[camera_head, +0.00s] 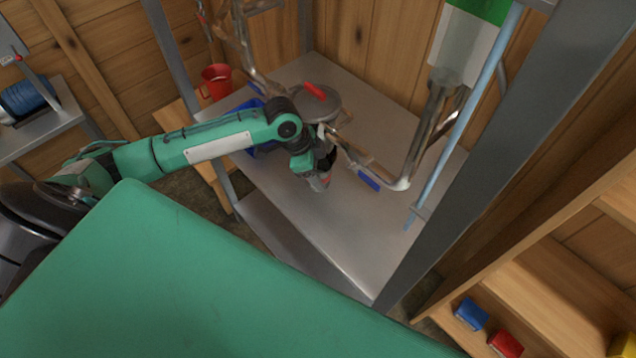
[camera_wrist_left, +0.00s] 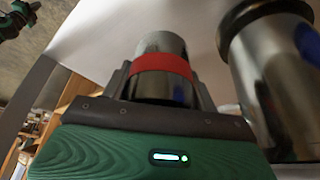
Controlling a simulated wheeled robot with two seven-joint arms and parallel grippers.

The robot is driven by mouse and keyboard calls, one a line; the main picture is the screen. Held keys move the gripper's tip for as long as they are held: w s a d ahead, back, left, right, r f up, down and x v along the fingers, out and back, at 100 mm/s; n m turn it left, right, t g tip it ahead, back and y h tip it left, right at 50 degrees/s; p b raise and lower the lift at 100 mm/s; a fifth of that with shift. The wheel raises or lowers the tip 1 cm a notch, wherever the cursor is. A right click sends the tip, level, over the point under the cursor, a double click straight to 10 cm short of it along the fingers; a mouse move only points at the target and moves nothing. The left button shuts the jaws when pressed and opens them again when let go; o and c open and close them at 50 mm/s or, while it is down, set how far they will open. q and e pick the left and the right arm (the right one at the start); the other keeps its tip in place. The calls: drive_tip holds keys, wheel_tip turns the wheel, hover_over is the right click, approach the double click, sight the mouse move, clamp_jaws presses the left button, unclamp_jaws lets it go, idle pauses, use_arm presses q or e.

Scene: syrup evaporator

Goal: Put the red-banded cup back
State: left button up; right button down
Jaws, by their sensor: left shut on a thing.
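The red-banded cup (camera_wrist_left: 162,64) is a shiny metal cylinder with a red band around it. In the left wrist view it stands between the two fingers of my left gripper (camera_wrist_left: 160,85), which is shut on it. In the head view my left gripper (camera_head: 318,178) is over the metal table (camera_head: 300,215), and the cup (camera_head: 320,183) shows only in small part below it. I cannot tell whether the cup touches the table. My right gripper is not in view.
A larger metal cylinder with a dark rim (camera_wrist_left: 275,75) stands close right of the cup in the wrist view. Pipes with a blue-handled valve (camera_head: 369,181) and a red-handled lid (camera_head: 320,103) are behind the gripper. A red bucket (camera_head: 216,82) stands at the back left. The table's front is clear.

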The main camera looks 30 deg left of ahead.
use_arm(q)
wheel_tip(320, 180, down, 4)
drive_tip(key=shift+p, duration=0.35)
wheel_tip(320, 180, down, 3)
drive_tip(key=shift+r+p, duration=0.1)
drive_tip(key=shift+p, duration=0.35)
drive_tip(key=shift+f, duration=0.35)
drive_tip(key=shift+f, duration=0.1)
drive_tip(key=shift+f, duration=0.1)
drive_tip(key=o, duration=1.1)
